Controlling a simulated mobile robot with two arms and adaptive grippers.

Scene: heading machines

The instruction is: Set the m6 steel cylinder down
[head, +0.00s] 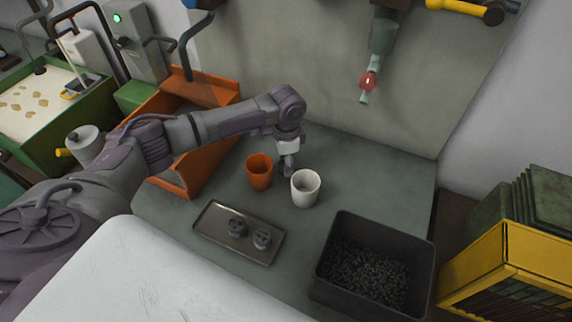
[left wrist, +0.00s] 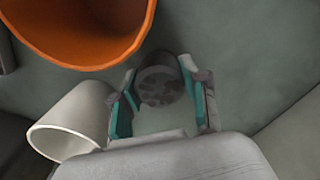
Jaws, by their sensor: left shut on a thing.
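My left gripper (head: 287,167) is shut on a dark grey steel cylinder with a spoked end face. The cylinder (left wrist: 160,86) shows between the teal finger pads in the left wrist view. In the head view the gripper is low over the grey bench, just behind the gap between an orange cup (head: 259,172) and a white cup (head: 305,188). Whether the cylinder touches the bench is not clear. My right gripper is not in view.
The orange cup (left wrist: 84,48) and white cup (left wrist: 67,126) are close to the gripper in the left wrist view. A dark bin (head: 325,287) of small black parts stands front right. An orange chute (head: 214,135) is at left. The bench (head: 390,180) is clear at right.

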